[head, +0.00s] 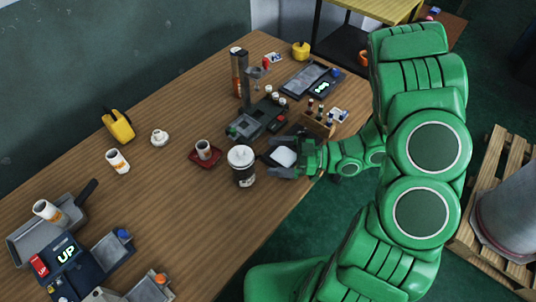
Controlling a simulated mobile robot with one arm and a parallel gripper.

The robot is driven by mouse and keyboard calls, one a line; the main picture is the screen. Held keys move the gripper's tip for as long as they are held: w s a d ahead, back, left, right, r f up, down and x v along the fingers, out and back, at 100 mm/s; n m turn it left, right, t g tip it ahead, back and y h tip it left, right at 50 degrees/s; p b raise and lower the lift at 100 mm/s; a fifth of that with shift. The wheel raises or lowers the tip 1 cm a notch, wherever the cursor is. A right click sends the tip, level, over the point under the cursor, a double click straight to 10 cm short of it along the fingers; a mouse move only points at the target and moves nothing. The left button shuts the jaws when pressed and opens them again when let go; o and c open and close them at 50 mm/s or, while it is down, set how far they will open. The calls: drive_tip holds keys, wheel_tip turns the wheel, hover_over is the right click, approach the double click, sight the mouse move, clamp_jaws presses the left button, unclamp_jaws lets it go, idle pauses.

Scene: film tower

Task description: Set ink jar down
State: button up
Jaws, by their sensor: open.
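A jar with a white lid and a dark band (242,168), which looks like the ink jar, stands upright on the wooden table (165,215). My gripper (268,160) is just to the right of the jar, low over the table near its right edge. It is open, and its fingers point toward the jar. A pale, rounded block (283,157) shows at the gripper; I cannot tell whether it is part of the gripper. The view does not show clearly whether the fingers touch the jar.
A small cup (203,147) stands on a red tray (206,158) left of the jar. A grey device (257,119) and a rack of small bottles (318,122) stand behind the gripper. Bare table lies in front of the jar.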

drive_tip(key=shift+s+d, duration=0.1)
drive_tip(key=shift+d, duration=0.8)
